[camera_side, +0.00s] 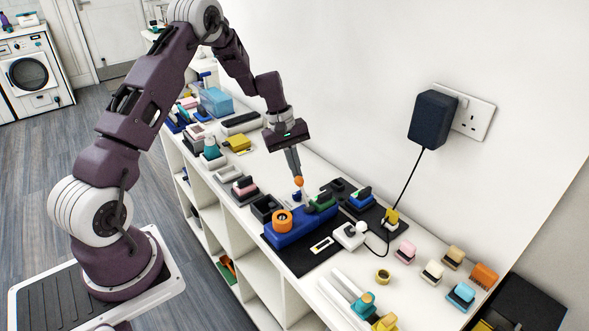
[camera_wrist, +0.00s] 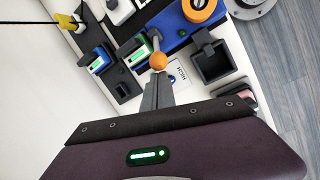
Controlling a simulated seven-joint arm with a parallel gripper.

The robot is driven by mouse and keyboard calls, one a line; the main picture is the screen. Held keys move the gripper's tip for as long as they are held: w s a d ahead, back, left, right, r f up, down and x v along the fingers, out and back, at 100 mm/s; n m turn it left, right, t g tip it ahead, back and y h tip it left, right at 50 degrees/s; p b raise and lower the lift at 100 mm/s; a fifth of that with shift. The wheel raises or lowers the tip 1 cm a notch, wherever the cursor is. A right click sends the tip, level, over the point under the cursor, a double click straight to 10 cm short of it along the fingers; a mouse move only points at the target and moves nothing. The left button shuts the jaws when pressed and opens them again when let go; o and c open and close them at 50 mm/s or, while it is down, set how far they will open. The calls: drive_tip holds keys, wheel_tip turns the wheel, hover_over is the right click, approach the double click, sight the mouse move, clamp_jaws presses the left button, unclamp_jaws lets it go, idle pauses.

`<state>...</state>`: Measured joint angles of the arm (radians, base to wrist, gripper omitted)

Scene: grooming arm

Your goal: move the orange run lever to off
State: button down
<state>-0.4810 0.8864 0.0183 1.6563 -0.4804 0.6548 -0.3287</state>
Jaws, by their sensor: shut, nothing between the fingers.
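The orange run lever shows as an orange ball knob (camera_side: 298,181) on a short pale stem at the back of a long blue base (camera_side: 290,236). In the wrist view the orange ball (camera_wrist: 158,60) lies straight ahead of my fingertips. My gripper (camera_side: 296,173) points down, its fingers shut and empty, with the tips right at the ball. It also shows in the wrist view (camera_wrist: 158,76). I cannot tell whether the tips touch the ball. No off marking is readable, so the lever's setting is unclear.
A wall plug's cord hangs to the right; small coloured blocks crowd the shelf.

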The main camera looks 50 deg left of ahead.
drive_tip(key=d+r+y, duration=0.1)
drive_tip(key=d+y, duration=1.1)
drive_tip(key=shift+d+r+m, duration=0.15)
drive_tip(key=shift+d+m, duration=0.15)
drive_tip(key=shift+m, duration=0.1)
drive_tip(key=shift+d, duration=0.2)
idle(0.4)
wheel_tip(320, 180, up, 4)
drive_tip(key=w+a, duration=0.2)
drive_tip(key=v, duration=0.9)
drive_tip(key=shift+s+d+f, duration=0.2)
drive_tip(key=shift+s+f, duration=0.15)
drive_tip(key=shift+f, duration=0.05)
